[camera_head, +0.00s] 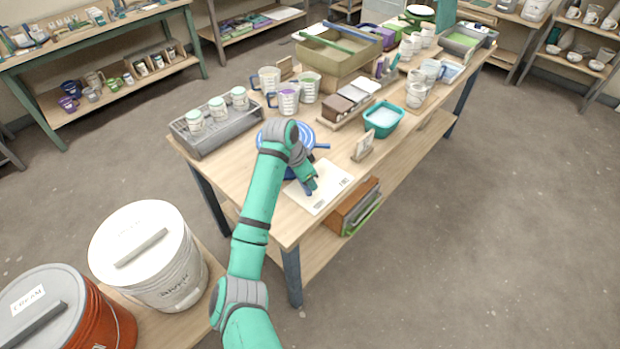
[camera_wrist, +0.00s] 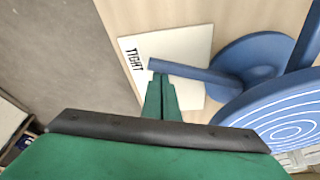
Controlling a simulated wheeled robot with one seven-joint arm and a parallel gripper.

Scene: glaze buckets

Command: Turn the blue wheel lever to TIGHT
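The blue wheel (camera_head: 303,132) stands near the table's front edge, partly hidden by my arm. In the wrist view its ringed disc (camera_wrist: 290,125) is at the right. The blue lever (camera_wrist: 190,70) reaches left from the round blue base over a white card (camera_wrist: 190,45). The word TIGHT is printed at the card's left end, a little left of the lever's tip. My gripper (camera_wrist: 160,78) points down at the lever's outer end, its two green fingers close together. The fingertips are at the lever's near edge; whether they touch it I cannot tell. The head view shows my gripper (camera_head: 308,184) over the card.
A grey tray with jars (camera_head: 215,130) stands left of the wheel. Cups (camera_head: 287,98) stand behind it. A small sign (camera_head: 363,145) and a teal tub (camera_head: 383,118) are to the right. Lidded buckets (camera_head: 150,255) stand at the front left.

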